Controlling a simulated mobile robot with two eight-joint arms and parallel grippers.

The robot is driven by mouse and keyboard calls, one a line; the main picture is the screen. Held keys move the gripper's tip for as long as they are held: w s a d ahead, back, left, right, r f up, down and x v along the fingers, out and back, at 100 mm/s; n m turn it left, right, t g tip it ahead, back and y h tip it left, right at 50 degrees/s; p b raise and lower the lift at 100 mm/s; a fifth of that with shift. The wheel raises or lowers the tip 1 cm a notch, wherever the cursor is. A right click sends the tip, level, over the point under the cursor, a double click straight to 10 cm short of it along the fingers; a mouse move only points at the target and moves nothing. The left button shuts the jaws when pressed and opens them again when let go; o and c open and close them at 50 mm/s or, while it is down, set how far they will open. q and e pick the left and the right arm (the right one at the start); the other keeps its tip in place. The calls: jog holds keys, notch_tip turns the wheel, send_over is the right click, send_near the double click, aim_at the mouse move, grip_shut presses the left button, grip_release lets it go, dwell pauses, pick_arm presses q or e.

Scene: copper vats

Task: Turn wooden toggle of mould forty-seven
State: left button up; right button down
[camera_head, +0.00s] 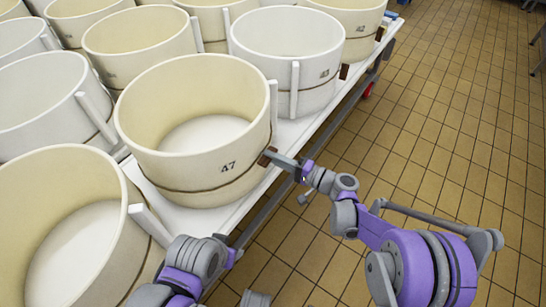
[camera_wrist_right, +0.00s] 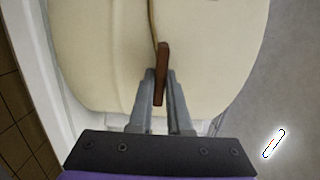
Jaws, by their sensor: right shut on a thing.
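Mould forty-seven (camera_head: 190,130) is a round cream tub marked "47", standing upright and empty near the table's right edge in the head view. It also shows in the right wrist view (camera_wrist_right: 100,50). A cord runs around its lower wall to a brown wooden toggle (camera_wrist_right: 162,72), also seen in the head view (camera_head: 266,158). My right gripper (camera_head: 272,155) reaches in from the right and is shut on the toggle, with one finger on each side of it in the right wrist view (camera_wrist_right: 160,80). My left arm shows at the bottom, but its fingertips are not visible.
Several similar moulds surround it, including a white one (camera_head: 288,45) behind and a cream one (camera_head: 75,240) in front. White upright slats stand between them. The white table edge (camera_head: 215,220) is close below my right gripper. The tiled floor (camera_head: 450,110) to the right is mostly clear.

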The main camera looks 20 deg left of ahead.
jog(key=c, duration=0.9)
grip_release()
jog(key=shift+o, duration=0.2)
jog(key=p+v, duration=0.1)
jog(key=v, duration=1)
jog(key=shift+a, duration=0.1)
